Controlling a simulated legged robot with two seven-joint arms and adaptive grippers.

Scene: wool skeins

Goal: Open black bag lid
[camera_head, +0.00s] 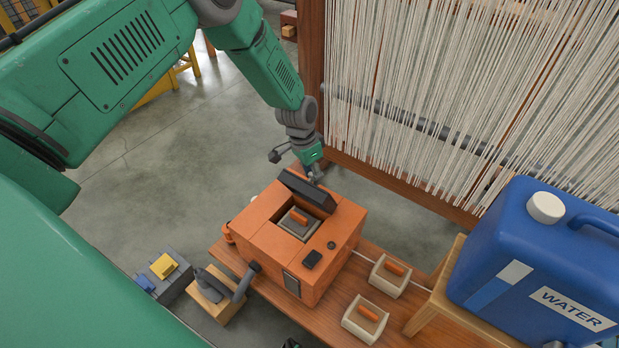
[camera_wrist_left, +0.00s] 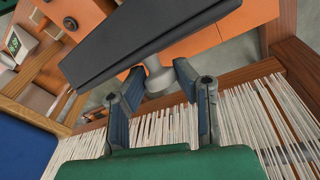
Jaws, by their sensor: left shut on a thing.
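The black lid (camera_head: 304,191) belongs to an orange box (camera_head: 262,240), and no bag as such shows. The lid is tilted up at the box's far side, and the opening below it is uncovered. My left gripper (camera_head: 314,176) is at the lid's far side. In the left wrist view the lid (camera_wrist_left: 150,38) lies across the top, and my left gripper (camera_wrist_left: 157,82) is shut on its grey knob (camera_wrist_left: 157,74). My right gripper does not show.
A blue water can (camera_head: 545,262) stands at the right. A loom with white threads (camera_head: 450,80) rises behind.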

